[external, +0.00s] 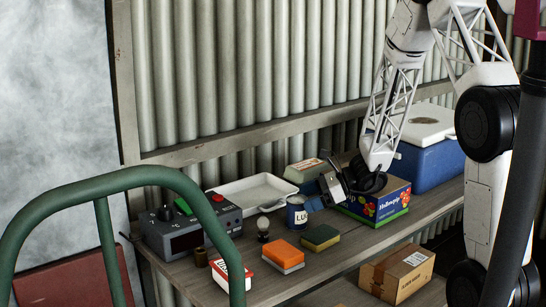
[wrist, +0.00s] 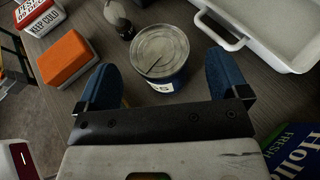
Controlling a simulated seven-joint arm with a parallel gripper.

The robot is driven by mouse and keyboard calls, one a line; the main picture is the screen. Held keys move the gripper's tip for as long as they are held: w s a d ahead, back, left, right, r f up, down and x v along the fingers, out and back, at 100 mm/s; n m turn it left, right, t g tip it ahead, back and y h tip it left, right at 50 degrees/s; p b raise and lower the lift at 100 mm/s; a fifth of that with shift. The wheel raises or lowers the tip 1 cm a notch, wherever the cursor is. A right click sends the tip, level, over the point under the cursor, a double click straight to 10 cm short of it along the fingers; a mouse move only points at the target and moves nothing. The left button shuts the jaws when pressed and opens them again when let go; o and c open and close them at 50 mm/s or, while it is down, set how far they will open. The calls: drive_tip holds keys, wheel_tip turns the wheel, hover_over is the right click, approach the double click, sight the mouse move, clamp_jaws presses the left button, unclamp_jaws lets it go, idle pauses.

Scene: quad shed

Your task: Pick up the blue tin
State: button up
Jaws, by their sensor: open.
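The blue tin (external: 297,212) stands upright on the wooden shelf, with a white label band reading "LU". In the wrist view the tin (wrist: 162,54) shows its round metal lid, just ahead of and roughly between my fingers. My gripper (external: 318,200) is just to the right of the tin in the external view. In the wrist view my gripper (wrist: 160,88) is open, with one blue finger on each side and nothing held.
A blue Holly box (external: 377,207) is close on the right. A grey control box (external: 187,229) stands at left. A cardboard box (external: 397,271) is lower down.

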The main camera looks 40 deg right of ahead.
sight(297, 202)
drive_tip(key=shift+x, duration=1.9)
drive_tip(key=c, duration=1.1)
